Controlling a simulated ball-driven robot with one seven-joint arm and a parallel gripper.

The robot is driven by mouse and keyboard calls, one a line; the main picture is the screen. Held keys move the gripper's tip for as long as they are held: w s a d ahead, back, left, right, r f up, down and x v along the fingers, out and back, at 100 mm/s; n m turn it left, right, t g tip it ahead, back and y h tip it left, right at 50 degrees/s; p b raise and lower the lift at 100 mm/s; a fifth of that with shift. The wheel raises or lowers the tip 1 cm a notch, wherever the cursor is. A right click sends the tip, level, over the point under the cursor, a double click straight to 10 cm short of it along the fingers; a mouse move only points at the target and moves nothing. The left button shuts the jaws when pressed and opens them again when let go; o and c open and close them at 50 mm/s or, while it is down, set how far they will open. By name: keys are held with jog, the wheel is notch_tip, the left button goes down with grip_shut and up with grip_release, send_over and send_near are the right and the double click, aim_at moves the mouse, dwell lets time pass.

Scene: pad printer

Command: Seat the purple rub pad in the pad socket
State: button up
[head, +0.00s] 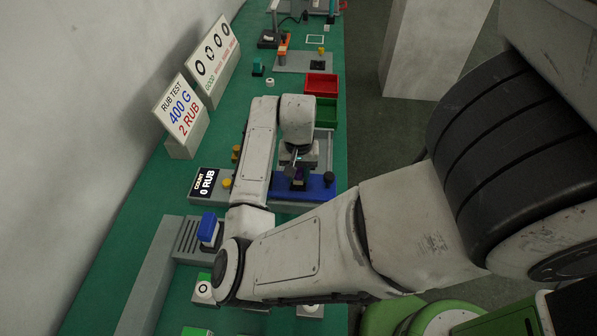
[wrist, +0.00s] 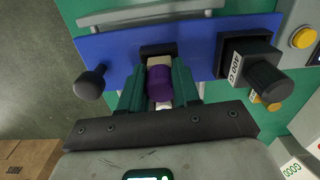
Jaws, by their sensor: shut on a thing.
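The purple rub pad (wrist: 158,84), with a pale beige part at its far end, is between the green fingers of my gripper (wrist: 160,72) in the wrist view. My gripper is shut on it. A dark block on the blue carriage (wrist: 120,48), probably the pad socket (wrist: 157,48), lies just beyond the pad's beige end. I cannot tell whether pad and socket touch.
A black weight marked 400 G (wrist: 247,62) stands right of the socket, and a black knob (wrist: 90,82) is at the left. Red (head: 321,85) and green (head: 322,111) trays lie farther back. A yellow button (wrist: 303,38) is at right.

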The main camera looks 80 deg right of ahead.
aim_at(300, 170)
jog(key=shift+f, duration=0.45)
jog(key=o, duration=1.1)
notch_tip(300, 170, up, 11)
jog(key=shift+f, duration=0.1)
jog(key=shift+s, duration=0.15)
